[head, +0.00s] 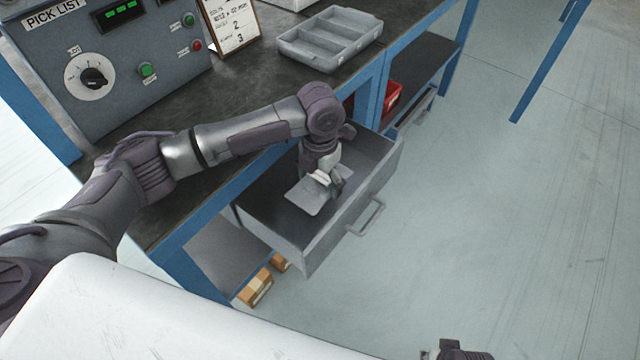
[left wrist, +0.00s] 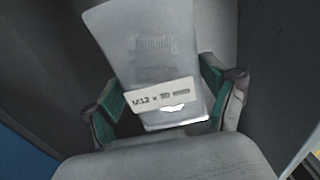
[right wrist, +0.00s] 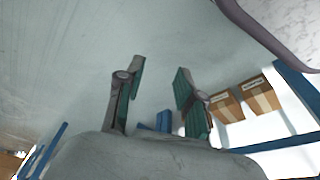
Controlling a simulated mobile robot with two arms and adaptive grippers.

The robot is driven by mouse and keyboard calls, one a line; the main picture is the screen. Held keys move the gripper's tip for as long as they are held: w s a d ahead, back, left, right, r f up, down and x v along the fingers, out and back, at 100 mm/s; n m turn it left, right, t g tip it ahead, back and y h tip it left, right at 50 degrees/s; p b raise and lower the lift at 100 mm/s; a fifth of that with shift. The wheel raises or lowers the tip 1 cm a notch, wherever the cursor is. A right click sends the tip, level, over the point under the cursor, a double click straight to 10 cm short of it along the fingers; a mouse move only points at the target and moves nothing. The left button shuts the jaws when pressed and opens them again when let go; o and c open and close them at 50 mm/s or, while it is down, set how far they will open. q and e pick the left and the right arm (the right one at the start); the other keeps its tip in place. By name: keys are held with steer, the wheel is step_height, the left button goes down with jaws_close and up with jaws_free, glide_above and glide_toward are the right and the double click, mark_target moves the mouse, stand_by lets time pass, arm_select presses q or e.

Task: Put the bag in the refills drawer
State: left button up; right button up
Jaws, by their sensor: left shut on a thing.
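The bag (head: 306,194) is a flat, clear-grey packet, seen low inside the open drawer (head: 322,241) below the bench top. In the left wrist view the bag (left wrist: 150,50) carries a white label reading "M12 x 30 mm". My left gripper (head: 326,182) reaches down into the drawer, and its fingers (left wrist: 160,112) are shut on the bag's labelled end. I cannot tell whether the bag touches the drawer floor. My right gripper (right wrist: 158,95) is open and empty over the floor, its fingers well apart.
A grey divided tray (head: 330,38) and a control box (head: 120,65) stand on the dark bench top (head: 262,82). A red bin (head: 392,95) sits on a shelf right of the drawer. The floor to the right is clear.

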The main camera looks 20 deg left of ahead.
mark_target(320, 176)
arm_select(q)
steer(key=shift+f, duration=0.55)
arm_select(e)
steer(key=shift+w+r, duration=0.1)
steer(key=shift+r, duration=0.35)
arm_select(q)
steer(key=o, duration=1.4)
steer(key=shift+f, duration=0.15)
steer(key=shift+c, duration=0.2)
steer(key=shift+r, duration=0.35)
step_height(320, 176, up, 12)
steer(key=shift+f+p, duration=0.15)
steer(key=shift+p, duration=1.1)
arm_select(e)
steer(key=s+f, duration=0.3)
steer(key=f, duration=0.5)
steer(key=shift+d+g, duration=0.2)
steer(key=shift+g, duration=0.1)
